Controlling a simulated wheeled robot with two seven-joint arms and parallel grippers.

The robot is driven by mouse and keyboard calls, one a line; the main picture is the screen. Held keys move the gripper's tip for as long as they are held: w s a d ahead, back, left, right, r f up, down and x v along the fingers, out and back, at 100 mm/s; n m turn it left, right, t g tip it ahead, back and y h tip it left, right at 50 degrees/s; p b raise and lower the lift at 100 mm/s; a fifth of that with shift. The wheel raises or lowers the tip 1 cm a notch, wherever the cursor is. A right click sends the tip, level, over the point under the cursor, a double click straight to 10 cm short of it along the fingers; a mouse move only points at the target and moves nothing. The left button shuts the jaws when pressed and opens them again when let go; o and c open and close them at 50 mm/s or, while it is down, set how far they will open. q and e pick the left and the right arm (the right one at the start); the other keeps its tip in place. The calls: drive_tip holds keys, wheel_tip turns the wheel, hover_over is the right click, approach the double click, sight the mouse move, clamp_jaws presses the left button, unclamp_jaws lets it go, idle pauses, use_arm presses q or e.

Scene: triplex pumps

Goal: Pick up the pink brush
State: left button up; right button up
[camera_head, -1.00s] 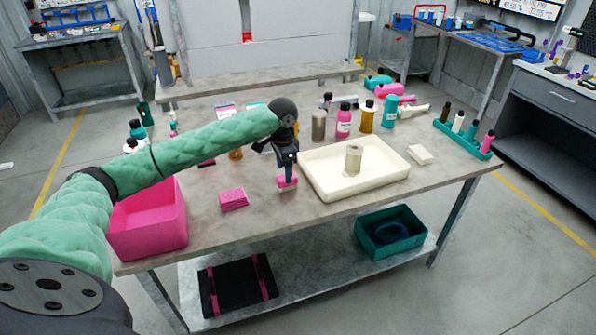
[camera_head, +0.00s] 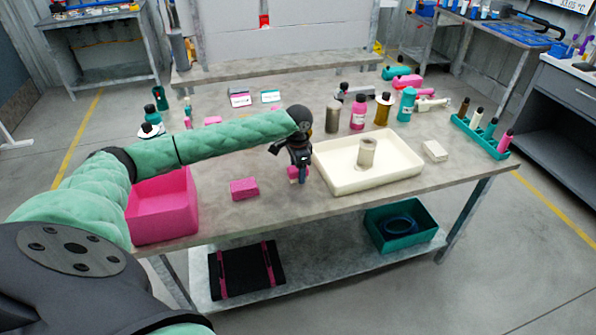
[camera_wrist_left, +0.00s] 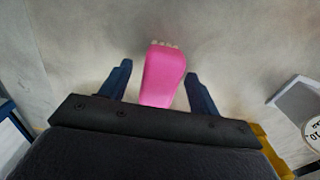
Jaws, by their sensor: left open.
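The pink brush (camera_wrist_left: 164,76) lies on the table between the two fingers of my left gripper (camera_wrist_left: 157,74) in the left wrist view, its bristle end pointing away from the palm. A gap shows between it and each finger. In the head view my left gripper (camera_head: 300,178) points down over the brush (camera_head: 292,173) and hides most of it. The gripper is open. My right gripper is not in view.
A cream tray (camera_head: 336,188) with a beige cylinder (camera_head: 367,152) stands close right of the gripper. A pink block (camera_head: 244,188) and a pink bin (camera_head: 165,213) lie to the left. Several bottles stand behind the tray.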

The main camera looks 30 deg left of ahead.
use_arm(q)
drive_tip(key=shift+f, duration=0.35)
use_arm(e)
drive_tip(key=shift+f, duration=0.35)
use_arm(q)
drive_tip(key=c, duration=1.1)
drive_tip(key=shift+r, duration=0.15)
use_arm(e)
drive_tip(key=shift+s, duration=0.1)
